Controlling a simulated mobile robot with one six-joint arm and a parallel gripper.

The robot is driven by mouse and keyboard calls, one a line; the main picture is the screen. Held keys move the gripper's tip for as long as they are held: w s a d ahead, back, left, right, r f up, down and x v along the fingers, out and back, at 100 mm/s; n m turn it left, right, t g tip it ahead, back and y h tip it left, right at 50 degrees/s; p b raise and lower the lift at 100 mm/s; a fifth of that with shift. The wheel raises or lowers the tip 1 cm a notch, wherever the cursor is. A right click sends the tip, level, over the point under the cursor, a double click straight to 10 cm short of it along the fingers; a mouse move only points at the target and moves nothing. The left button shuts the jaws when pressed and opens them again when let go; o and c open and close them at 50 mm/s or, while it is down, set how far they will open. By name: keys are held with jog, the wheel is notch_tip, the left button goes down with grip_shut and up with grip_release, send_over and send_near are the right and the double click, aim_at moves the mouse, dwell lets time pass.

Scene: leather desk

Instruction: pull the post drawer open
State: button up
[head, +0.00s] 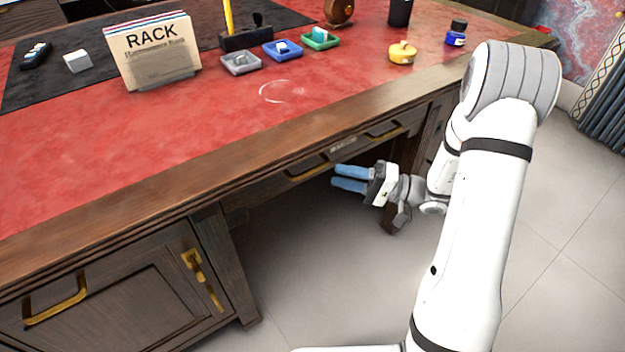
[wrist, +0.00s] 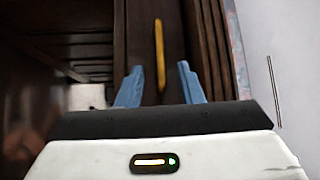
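The drawer front (head: 360,143) under the desk's middle edge carries two brass handles, a left one (head: 308,170) and a right one (head: 385,131). A small plate (head: 343,146) sits between them; its lettering is too small to read. The drawer looks shut. My gripper (head: 334,176) is below and in front of the drawer, its blue fingers apart and empty, pointing left in the head view. In the wrist view one brass handle (wrist: 159,40) lies ahead, lined up with the gap between the open fingers. I cannot tell which handle it is, nor any contact.
The red leather desk top (head: 200,125) holds a RACK sign (head: 152,52), small trays (head: 283,50), a yellow pot (head: 402,53) and a blue jar (head: 456,39). A cabinet (head: 130,300) with brass fittings stands at left. The kneehole floor (head: 310,260) is clear.

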aim_at(314, 168)
jog(key=b+x, duration=0.1)
jog(key=x, duration=0.6)
jog(key=shift+a, duration=0.3)
jog(key=shift+c, duration=0.4)
grip_shut()
